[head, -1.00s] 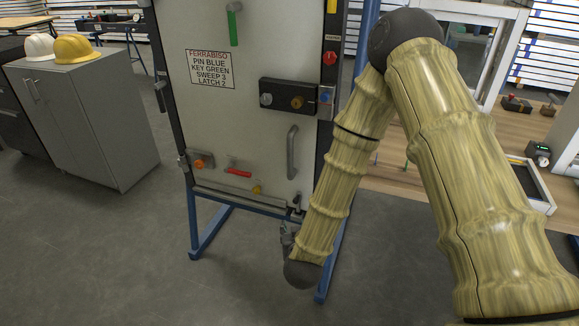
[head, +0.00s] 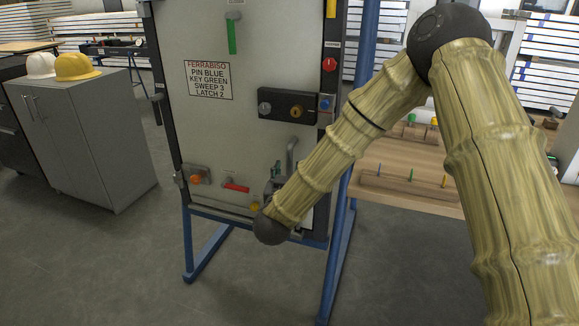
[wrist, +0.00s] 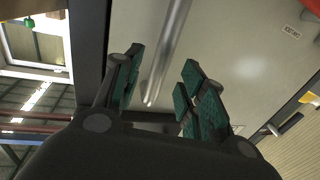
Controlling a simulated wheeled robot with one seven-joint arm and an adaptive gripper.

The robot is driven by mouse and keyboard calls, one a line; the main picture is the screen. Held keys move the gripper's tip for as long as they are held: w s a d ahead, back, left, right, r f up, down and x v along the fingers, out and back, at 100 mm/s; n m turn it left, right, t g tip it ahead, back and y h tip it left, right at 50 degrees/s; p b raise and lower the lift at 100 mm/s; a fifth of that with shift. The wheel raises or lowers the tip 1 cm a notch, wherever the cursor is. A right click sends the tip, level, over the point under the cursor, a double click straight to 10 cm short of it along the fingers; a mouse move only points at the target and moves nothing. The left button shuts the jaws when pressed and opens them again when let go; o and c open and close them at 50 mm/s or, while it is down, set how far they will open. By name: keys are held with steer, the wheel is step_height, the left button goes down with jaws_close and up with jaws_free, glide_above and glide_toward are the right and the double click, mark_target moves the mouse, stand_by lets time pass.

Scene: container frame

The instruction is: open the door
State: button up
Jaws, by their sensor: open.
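The pale grey door (head: 215,130) stands upright in a blue frame (head: 338,255) and looks closed. Its sign (head: 208,80) reads "FERRABISO, PIN BLUE, KEY GREEN, SWEEP 3, LATCH 2". The grey bar handle (head: 291,150) is on the door's lower right, its lower part hidden by my gripper (head: 274,180). In the wrist view my gripper (wrist: 163,68) is open, with green-padded fingers. The handle's silver bar (wrist: 166,50) runs between them; I cannot tell any contact. The door also carries a black lock box (head: 287,106), a red lever (head: 236,188) and a green hanging piece (head: 231,35).
A blue button (head: 325,102) and a red button (head: 330,64) sit on the dark right jamb. An orange knob (head: 196,180) is at lower left. A grey cabinet (head: 90,140) with hard hats stands left. A wooden table (head: 400,150) is behind my arm. Floor in front is open.

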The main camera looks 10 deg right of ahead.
mark_target(289, 166)
steer(key=shift+x, duration=2.3)
steer(key=shift+c, duration=0.2)
jaws_close()
